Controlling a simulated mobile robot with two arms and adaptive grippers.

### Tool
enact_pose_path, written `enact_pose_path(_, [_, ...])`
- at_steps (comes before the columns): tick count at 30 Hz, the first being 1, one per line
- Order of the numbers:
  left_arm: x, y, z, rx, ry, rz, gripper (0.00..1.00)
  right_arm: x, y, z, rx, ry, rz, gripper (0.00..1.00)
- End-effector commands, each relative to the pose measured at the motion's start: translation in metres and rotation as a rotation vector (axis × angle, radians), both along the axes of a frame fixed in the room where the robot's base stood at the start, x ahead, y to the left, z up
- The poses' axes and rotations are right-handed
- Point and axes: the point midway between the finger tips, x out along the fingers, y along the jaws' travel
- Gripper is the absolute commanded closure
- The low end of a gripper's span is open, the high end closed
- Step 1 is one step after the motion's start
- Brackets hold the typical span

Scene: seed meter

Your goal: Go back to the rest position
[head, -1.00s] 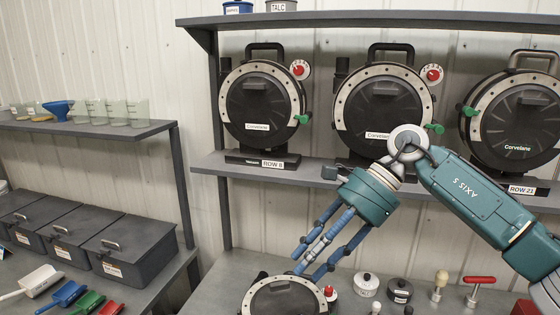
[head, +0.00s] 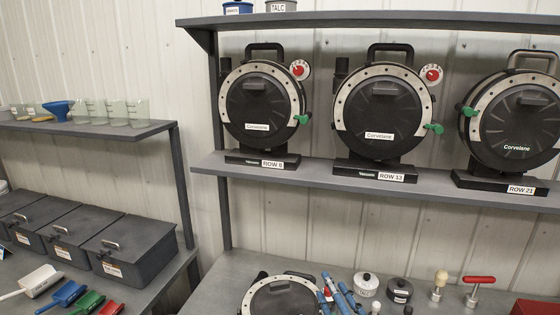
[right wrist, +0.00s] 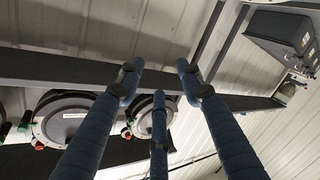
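My right gripper (head: 340,294) shows only as blue fingers at the bottom edge of the head view, just right of the seed meter (head: 284,298) on the bench. The rest of its arm is out of the picture. In the right wrist view its blue fingers (right wrist: 158,88) stand apart with nothing between them, so it is open and empty. My left gripper is not in the head view. Three black seed meters stand on the shelf, labelled ROW 8 (head: 258,108), ROW 13 (head: 384,115) and ROW 21 (head: 515,118).
The shelf (head: 430,190) runs above the bench. Dark lidded bins (head: 130,250) and scoops (head: 63,294) are at left. The space before the shelf is clear.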

Motion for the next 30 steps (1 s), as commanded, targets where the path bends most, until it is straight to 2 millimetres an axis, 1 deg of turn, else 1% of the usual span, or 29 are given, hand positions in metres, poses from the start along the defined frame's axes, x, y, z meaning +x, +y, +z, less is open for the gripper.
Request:
enact_pose_path(1, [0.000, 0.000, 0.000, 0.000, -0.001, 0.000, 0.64, -0.019, -0.014, -0.032, 0.063, 0.117, -0.050, 0.63])
enact_pose_path(2, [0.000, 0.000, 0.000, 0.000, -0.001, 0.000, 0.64, -0.031, -0.022, -0.050, 0.099, 0.187, -0.082, 0.63])
enact_pose_path(3, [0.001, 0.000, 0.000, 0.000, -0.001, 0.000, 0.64, -0.048, -0.032, -0.074, 0.143, 0.279, -0.124, 0.63])
enact_pose_path(5, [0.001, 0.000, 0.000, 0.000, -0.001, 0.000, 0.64, -0.077, -0.045, -0.107, 0.207, 0.411, -0.187, 0.63])
enact_pose_path(6, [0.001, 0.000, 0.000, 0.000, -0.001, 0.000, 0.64, -0.098, -0.053, -0.126, 0.244, 0.494, -0.229, 0.63])
enact_pose_path(8, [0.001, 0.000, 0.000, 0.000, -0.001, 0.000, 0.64, -0.129, -0.062, -0.150, 0.291, 0.606, -0.285, 0.63])
enact_pose_path(9, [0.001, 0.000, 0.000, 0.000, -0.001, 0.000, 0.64, -0.148, -0.066, -0.164, 0.318, 0.673, -0.318, 0.63])
enact_pose_path(12, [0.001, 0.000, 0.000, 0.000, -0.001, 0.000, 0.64, -0.191, -0.075, -0.188, 0.367, 0.808, -0.391, 0.63])
enact_pose_path(14, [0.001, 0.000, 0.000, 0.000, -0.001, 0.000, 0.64, -0.214, -0.079, -0.199, 0.391, 0.877, -0.430, 0.63])
enact_pose_path(15, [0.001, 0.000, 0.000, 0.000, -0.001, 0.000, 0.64, -0.229, -0.080, -0.204, 0.405, 0.920, -0.453, 0.63])
enact_pose_path(18, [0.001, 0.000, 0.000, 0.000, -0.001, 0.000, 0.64, -0.264, -0.084, -0.216, 0.434, 1.017, -0.508, 0.63])
enact_pose_path(20, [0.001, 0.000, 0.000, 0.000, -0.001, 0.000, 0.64, -0.284, -0.086, -0.221, 0.448, 1.071, -0.540, 0.63])
enact_pose_path(21, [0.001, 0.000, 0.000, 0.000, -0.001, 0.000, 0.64, -0.298, -0.087, -0.224, 0.457, 1.106, -0.560, 0.63])
enact_pose_path(23, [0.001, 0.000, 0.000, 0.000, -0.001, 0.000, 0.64, -0.317, -0.089, -0.227, 0.469, 1.157, -0.590, 0.63])
enact_pose_path(25, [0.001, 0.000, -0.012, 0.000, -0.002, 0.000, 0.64, -0.314, -0.088, -0.256, 0.466, 1.169, -0.596, 0.63])
enact_pose_path(29, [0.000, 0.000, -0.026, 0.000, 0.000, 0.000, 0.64, -0.307, -0.087, -0.302, 0.460, 1.180, -0.598, 0.63])
enact_pose_path(30, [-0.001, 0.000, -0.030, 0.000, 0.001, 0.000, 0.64, -0.305, -0.086, -0.318, 0.458, 1.184, -0.598, 0.63])
